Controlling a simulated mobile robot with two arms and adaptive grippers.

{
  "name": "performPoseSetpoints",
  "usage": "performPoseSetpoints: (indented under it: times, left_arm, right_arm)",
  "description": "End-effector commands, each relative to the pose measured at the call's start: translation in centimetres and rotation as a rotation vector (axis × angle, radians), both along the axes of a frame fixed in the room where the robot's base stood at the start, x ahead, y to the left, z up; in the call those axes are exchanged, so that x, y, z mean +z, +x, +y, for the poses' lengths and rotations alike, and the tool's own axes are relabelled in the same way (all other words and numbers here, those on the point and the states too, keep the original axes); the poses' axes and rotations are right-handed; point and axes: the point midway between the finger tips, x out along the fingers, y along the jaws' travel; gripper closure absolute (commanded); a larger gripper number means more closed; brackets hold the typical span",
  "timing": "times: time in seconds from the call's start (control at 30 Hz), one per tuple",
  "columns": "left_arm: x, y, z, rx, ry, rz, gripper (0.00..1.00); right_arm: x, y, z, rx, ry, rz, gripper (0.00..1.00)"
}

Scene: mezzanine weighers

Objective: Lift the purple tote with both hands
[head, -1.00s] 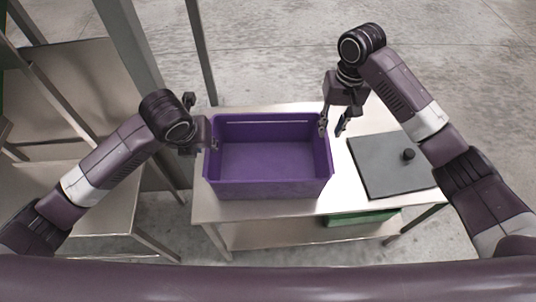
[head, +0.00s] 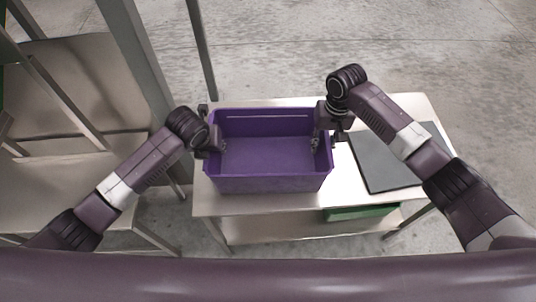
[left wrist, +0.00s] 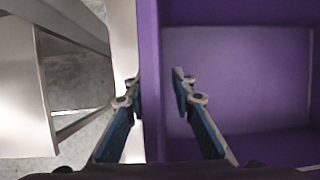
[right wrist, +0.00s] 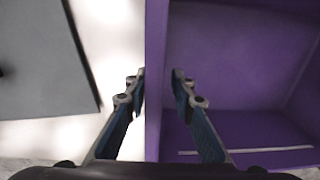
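The purple tote (head: 268,183) stands upright and looks empty on a pale metal table. My left gripper (head: 210,146) is at the tote's left wall, with one finger inside and one outside. In the left wrist view the open fingers straddle that wall (left wrist: 151,110), and a gap shows at the inner finger. My right gripper (head: 326,143) straddles the tote's right wall the same way. In the right wrist view its fingers are apart on both sides of the wall (right wrist: 156,110), with a gap at the inner one. The lower parts of the outer fingers are partly hidden in the head view.
The table (head: 240,205) has a dark grey plate (head: 385,165) on its right, partly covered by my right arm. A green container (head: 360,212) is on the shelf below. A metal post (head: 203,60) stands behind the table, and metal framework (head: 70,80) is at the left.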

Motion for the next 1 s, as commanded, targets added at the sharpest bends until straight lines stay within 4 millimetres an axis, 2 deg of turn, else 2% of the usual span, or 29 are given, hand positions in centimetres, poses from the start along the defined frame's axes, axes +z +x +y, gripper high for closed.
performPoseSetpoints:
  times: [0.13, 0.4, 0.47, 0.63, 1.0]
  left_arm:
    - [-0.63, 0.17, 0.00, -0.001, 0.001, 0.002, 0.77]
    - [-0.70, 0.22, -0.01, -0.001, 0.000, 0.001, 0.77]
    - [-0.69, 0.21, -0.01, -0.001, 0.000, 0.001, 0.81]
    - [-0.67, 0.20, -0.02, -0.001, 0.000, 0.001, 1.00]
    - [-0.57, 0.23, -0.29, -0.005, -0.003, -0.001, 1.00]
  right_arm:
    - [-0.67, -0.02, 0.04, 0.000, 0.000, 0.000, 0.77]
    - [-0.74, -0.02, 0.03, 0.000, 0.000, 0.000, 0.77]
    - [-0.74, -0.02, 0.03, 0.000, 0.000, 0.000, 0.81]
    - [-0.72, -0.02, 0.05, 0.000, 0.001, 0.000, 1.00]
    - [-0.66, -0.04, 0.29, 0.002, 0.004, 0.000, 1.00]
